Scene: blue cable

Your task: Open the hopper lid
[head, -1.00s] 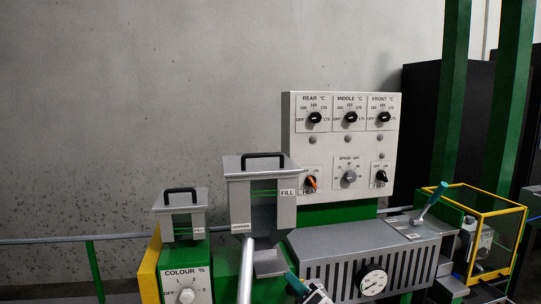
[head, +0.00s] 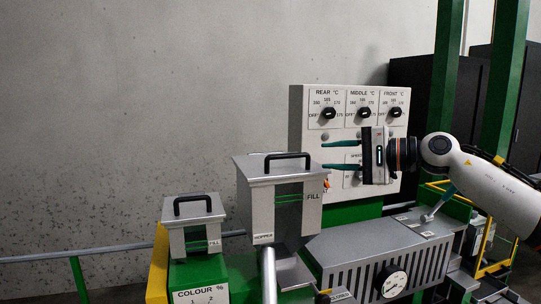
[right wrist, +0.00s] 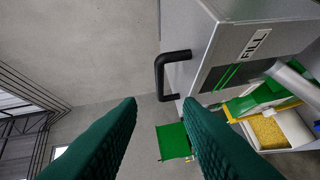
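The hopper (head: 250,215) is a grey metal box with a FILL label and a green-marked window. Its flat grey lid (head: 245,167) lies shut on top, with a black bar handle (head: 287,158). My right gripper (head: 325,156) is open and empty, with its green fingers pointing left towards the lid handle, a short way to its right. In the right wrist view, the handle (right wrist: 160,75) shows just beyond the fingertips (right wrist: 160,101), apart from them, with the hopper (right wrist: 240,65) to the right. My left gripper is not in view.
A smaller colour hopper (head: 193,228) with its own black handle stands at the left. The control panel (head: 318,145) with several knobs rises behind my right gripper. A grey slotted barrel cover (head: 400,245) lies at the right. The wall side at the left is clear.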

